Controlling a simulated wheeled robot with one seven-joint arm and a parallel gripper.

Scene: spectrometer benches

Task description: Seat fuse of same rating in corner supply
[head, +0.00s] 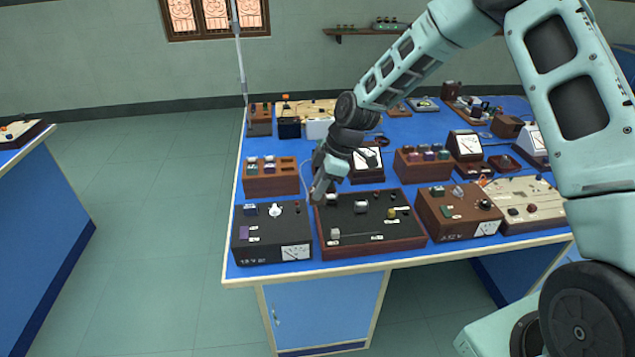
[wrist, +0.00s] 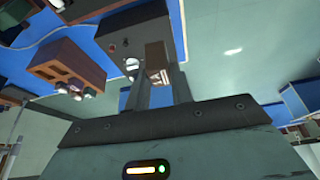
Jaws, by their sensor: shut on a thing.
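The corner supply (head: 262,253) is a dark box with a front meter at the bench's near left corner. Its top carries a white knob, a purple patch and a dark blue block. My gripper (head: 318,192) is above and behind its right rear edge, tilted downward. In the wrist view my gripper (wrist: 160,88) is shut on a brown fuse block (wrist: 156,56) with a pale label, whose rating I cannot read. A dark box, apparently the supply (wrist: 120,28), lies beyond the fuse. The fuse looks clear of it, and I cannot make out the socket.
A wooden fuse rack (head: 272,186) with blocks and empty slots stands behind the supply. It also shows in the wrist view (wrist: 68,62). A wide black panel (head: 370,240) stands close to the supply's right. A brown meter box (head: 455,225) is farther right. Floor is free to the left.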

